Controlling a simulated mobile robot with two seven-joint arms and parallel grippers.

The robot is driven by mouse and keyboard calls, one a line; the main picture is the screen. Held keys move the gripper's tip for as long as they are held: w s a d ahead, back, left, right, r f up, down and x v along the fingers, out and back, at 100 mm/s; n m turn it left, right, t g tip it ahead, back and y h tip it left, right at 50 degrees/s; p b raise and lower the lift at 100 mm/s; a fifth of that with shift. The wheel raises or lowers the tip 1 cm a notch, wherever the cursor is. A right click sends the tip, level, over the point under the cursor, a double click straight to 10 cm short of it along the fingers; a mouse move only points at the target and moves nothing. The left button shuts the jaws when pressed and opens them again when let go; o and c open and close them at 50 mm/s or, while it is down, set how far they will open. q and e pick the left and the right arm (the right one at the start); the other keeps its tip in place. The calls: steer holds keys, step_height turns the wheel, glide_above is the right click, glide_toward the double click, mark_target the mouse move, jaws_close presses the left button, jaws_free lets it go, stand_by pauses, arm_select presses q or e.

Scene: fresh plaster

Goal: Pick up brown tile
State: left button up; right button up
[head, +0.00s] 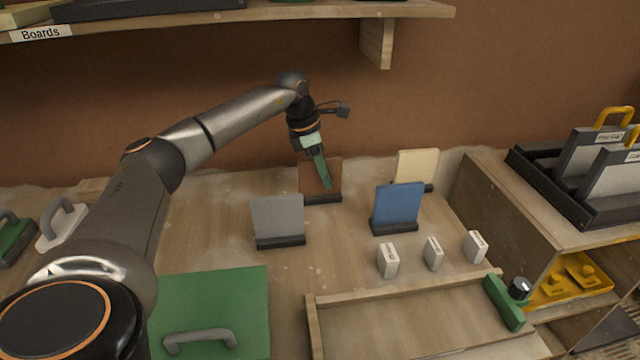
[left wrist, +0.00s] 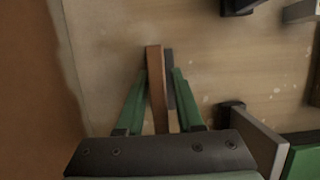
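The brown tile (head: 308,174) stands upright in a dark stand (head: 323,199) at the back of the bench, near the wall. My left gripper (head: 325,184) is over it, and its green fingers cover part of the tile in the head view. In the left wrist view, the brown tile (left wrist: 155,85) shows edge-on between the two green fingers (left wrist: 160,74). The left finger is close to the tile, while a gap shows at the right finger. The gripper looks open around the tile. My right gripper is not in view.
Grey (head: 278,216), blue (head: 398,204) and cream (head: 417,166) tiles stand nearby in dark stands. Three small white blocks (head: 433,253) stand in front, behind a wooden tray (head: 314,325). A green board (head: 240,305) lies front left. A shelf (head: 330,11) hangs above.

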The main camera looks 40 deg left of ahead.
arm_select(q)
jaws_close()
stand_by(1.1)
